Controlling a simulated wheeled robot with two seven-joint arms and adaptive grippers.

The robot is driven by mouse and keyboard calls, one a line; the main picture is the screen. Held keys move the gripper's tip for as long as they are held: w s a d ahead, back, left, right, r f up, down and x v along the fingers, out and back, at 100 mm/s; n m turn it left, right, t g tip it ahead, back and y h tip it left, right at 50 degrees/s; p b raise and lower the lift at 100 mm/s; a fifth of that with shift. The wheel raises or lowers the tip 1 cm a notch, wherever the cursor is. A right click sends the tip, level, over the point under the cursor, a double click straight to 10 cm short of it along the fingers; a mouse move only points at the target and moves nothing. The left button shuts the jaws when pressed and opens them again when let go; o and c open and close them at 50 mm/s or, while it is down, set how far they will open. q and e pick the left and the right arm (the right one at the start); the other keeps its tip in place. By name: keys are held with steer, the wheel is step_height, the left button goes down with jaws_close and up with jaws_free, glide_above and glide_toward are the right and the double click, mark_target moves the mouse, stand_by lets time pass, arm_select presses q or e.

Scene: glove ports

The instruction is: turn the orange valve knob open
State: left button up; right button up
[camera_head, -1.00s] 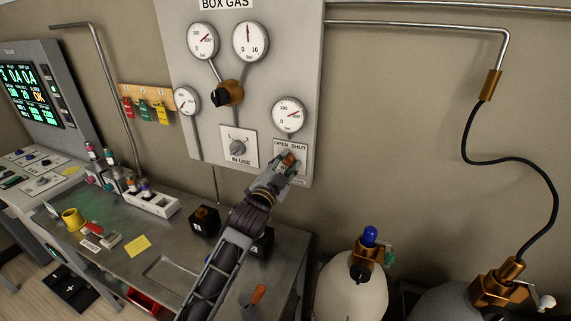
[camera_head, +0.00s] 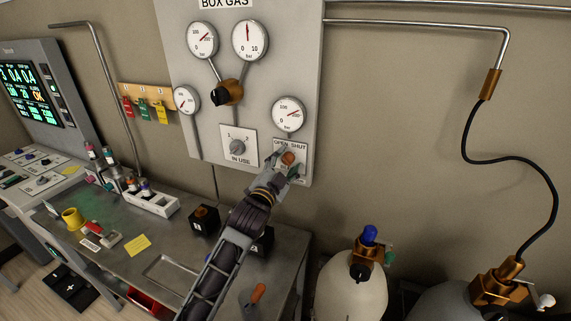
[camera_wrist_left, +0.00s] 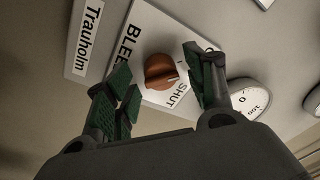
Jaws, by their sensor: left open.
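The orange valve knob (camera_head: 288,158) sits on a white plate (camera_head: 302,148) marked OPEN and SHUT, low on the right of the grey gas panel. In the left wrist view the knob (camera_wrist_left: 159,71) is round with a raised grip, and a pale mark on it faces the lower right. BLEED is lettered to its left and SHUT to its lower right; OPEN is hidden there. My left gripper (camera_head: 286,168) is open in front of the knob. Its green-padded fingers (camera_wrist_left: 165,78) stand either side of the knob, visibly apart from it. My right gripper is not in view.
An IN USE selector (camera_head: 237,148) and several round gauges (camera_head: 289,113) share the panel. Below stands a bench (camera_head: 120,262) with a white rack (camera_head: 152,203), a black box (camera_head: 204,221) and an orange-handled item (camera_head: 257,294). A pale cylinder (camera_head: 352,290) stands at the lower right.

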arm_select(q)
steer(key=v, duration=1.2)
stand_by(0.5)
steer(key=shift+w, duration=0.1)
stand_by(0.4)
